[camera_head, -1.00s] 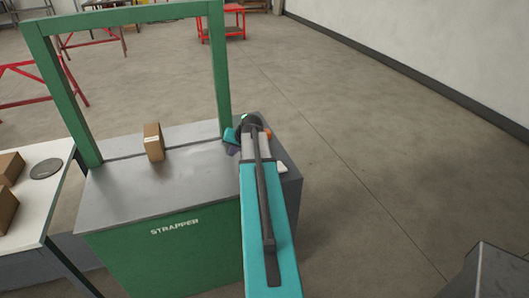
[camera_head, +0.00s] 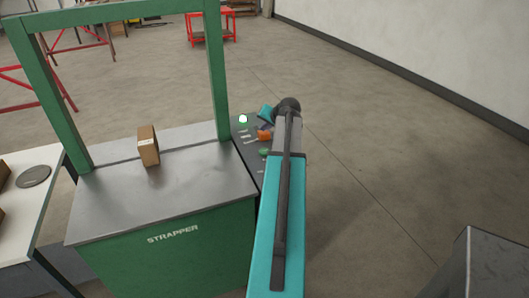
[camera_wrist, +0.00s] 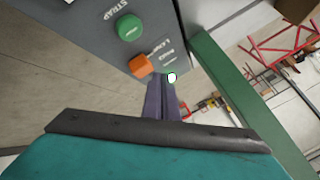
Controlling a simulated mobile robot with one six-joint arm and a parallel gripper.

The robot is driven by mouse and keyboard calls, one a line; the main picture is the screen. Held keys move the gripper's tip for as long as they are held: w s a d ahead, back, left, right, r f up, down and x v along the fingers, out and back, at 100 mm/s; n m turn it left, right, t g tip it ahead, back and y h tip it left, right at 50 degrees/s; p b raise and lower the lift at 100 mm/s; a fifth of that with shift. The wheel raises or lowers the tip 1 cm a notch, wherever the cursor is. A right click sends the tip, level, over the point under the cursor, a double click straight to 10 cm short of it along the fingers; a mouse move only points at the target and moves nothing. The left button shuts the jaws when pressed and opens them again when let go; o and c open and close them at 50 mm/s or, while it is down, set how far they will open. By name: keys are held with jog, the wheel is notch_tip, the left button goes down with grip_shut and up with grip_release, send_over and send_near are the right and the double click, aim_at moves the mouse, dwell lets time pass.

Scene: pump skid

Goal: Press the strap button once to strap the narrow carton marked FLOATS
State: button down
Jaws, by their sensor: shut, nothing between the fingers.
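A narrow brown carton (camera_head: 148,146) stands on the grey top of the green strapper (camera_head: 160,195), beneath its arch; its marking is not legible. The control panel is at the strapper's right side. Its green button (camera_head: 265,152) is partly behind my arm; in the wrist view the green button (camera_wrist: 130,27) sits beside the word STRAP. My gripper (camera_wrist: 161,84) is shut and empty, its tips nearer the orange button (camera_wrist: 141,65) and the lamp than the green button. I cannot tell whether the tips touch the panel. In the head view the fingers are hard to make out.
A lit lamp (camera_head: 243,119) is at the panel's far end, with an orange button (camera_head: 265,136) between it and the green one. A white table (camera_head: 40,210) adjoins the strapper at left. A grey box-like object (camera_head: 495,260) is at lower right.

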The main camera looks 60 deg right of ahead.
aim_at(266, 152)
jog(key=shift+f, duration=0.15)
jog(key=shift+d+f+b, duration=0.1)
jog(key=shift+f+b, duration=2.2)
jog(key=shift+f, duration=2)
jog(key=shift+s+f, duration=0.1)
jog(key=shift+f, duration=0.1)
jog(key=shift+f+b, duration=0.25)
jog(key=shift+b, duration=0.1)
jog(key=shift+f+b, duration=0.35)
jog(key=shift+f, duration=0.15)
jog(key=shift+r, duration=0.15)
jog(key=shift+r+p, duration=0.5)
jog(key=shift+r, duration=0.3)
